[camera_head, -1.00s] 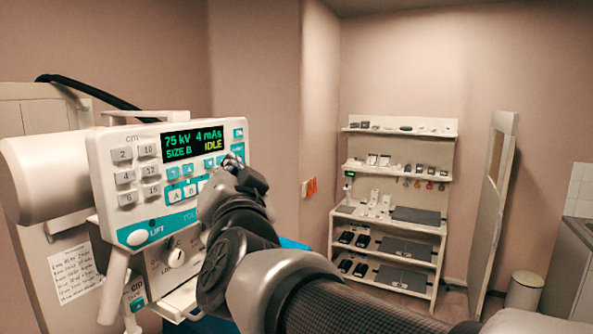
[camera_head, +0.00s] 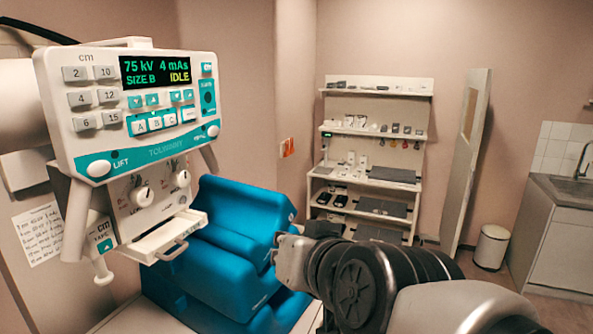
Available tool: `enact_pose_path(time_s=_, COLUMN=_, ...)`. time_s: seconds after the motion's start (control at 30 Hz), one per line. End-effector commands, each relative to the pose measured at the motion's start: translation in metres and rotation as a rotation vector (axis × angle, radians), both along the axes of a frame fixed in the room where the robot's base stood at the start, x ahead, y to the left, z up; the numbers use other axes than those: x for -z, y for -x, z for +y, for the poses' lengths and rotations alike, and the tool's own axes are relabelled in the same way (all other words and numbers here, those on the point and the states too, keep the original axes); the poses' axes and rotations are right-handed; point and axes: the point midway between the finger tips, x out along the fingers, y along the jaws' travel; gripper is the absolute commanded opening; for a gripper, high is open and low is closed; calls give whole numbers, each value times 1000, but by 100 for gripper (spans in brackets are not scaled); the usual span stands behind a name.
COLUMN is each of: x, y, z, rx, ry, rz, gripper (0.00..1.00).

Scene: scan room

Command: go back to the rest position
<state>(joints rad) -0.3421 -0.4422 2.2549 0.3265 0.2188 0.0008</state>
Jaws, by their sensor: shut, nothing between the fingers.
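My arm reaches in from the lower right, and my gripper (camera_head: 288,244) is at its far end, in front of the blue padded chair or couch (camera_head: 232,222). The gripper is shut and holds nothing; its fingertips are small and partly hidden behind the wrist. It is apart from the control panel (camera_head: 140,110), which hangs at the upper left. The panel's display (camera_head: 156,70) reads 75 kV, 4 mAs, SIZE B and IDLE.
A small drawer (camera_head: 165,238) with a handle sticks out below the panel. A white shelf unit (camera_head: 376,98) with several small items stands at the back. A door (camera_head: 468,150), a white bin (camera_head: 492,247) and a sink counter (camera_head: 560,245) are at the right.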

Motion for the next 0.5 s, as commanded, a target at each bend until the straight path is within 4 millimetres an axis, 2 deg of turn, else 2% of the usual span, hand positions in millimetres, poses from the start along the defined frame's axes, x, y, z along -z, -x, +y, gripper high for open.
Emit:
enact_pose_path(time_s=0.03, x=34, y=16, z=-22, rx=15, ry=51, rz=58, gripper=0)
enact_pose_path(time_s=0.2, x=126, y=80, z=-86, rx=56, ry=215, rz=289, gripper=0)
enact_pose_path(time_s=0.33, x=181, y=130, z=-125, rx=95, ry=309, rz=452, gripper=0)
enact_pose_path(time_s=0.4, x=202, y=153, z=-140, rx=114, ry=343, rz=523, gripper=0)
enact_pose_path(time_s=0.5, x=220, y=177, z=-154, rx=132, ry=374, rz=596, gripper=0)
